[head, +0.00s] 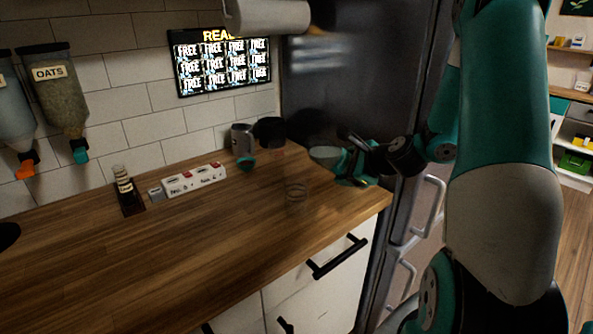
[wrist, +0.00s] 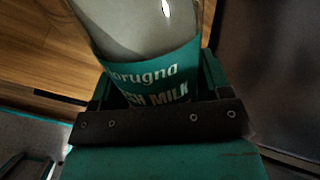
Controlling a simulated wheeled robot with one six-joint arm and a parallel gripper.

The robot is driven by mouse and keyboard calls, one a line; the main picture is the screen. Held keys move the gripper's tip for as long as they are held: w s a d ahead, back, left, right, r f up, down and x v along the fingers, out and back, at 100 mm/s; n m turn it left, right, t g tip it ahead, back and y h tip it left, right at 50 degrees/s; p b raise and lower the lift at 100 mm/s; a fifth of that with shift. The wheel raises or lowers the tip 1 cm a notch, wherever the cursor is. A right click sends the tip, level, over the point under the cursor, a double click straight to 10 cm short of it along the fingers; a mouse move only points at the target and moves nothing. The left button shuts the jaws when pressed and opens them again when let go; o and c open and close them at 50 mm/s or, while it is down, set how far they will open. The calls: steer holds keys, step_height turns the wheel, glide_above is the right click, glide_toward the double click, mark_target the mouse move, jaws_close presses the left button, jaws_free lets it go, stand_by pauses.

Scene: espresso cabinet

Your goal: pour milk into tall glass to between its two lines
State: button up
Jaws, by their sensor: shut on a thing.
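My gripper (head: 350,165) is over the right end of the wooden counter, shut on a milk bottle. The bottle's pale body (head: 324,155) is partly hidden by the gripper in the head view. In the wrist view the bottle (wrist: 140,28) fills the jaws (wrist: 158,100), and its teal label reads "MILK". A clear glass (head: 297,192) stands on the counter, to the left of and nearer than the gripper. It is faint, and I cannot make out its lines or any contents. The bottle appears apart from the glass.
A grey metal jug (head: 242,140) and a dark round container (head: 270,131) stand at the back wall. A white labelled box (head: 194,180) and a small dark stand (head: 129,196) are to the left. A dark fridge (head: 330,95) rises behind the gripper. The front counter is clear.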

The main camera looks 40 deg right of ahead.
mark_target(351, 154)
steer(key=shift+s+d+r+n+g+h+p, duration=0.2)
steer(key=shift+d+r+n+g+h+p, duration=0.15)
steer(key=shift+d+n+h+p, duration=0.2)
stand_by(1.0)
steer(key=shift+s+d+r+n+g+h+p, duration=0.1)
steer(key=shift+r+n+g+h+p, duration=0.35)
steer(key=shift+r+p, duration=0.65)
stand_by(0.4)
steer(key=shift+w+a+r+g+h+p, duration=0.1)
steer(key=shift+a+r+g+h+p, duration=0.2)
steer(key=shift+p, duration=0.4)
steer(key=shift+w+a+r+h+p, duration=0.1)
steer(key=shift+r+h+p, duration=0.25)
steer(key=shift+p, duration=0.35)
stand_by(0.6)
steer(key=shift+r+n+p, duration=0.15)
steer(key=shift+n+p, duration=0.15)
steer(key=shift+n, duration=0.1)
stand_by(1.3)
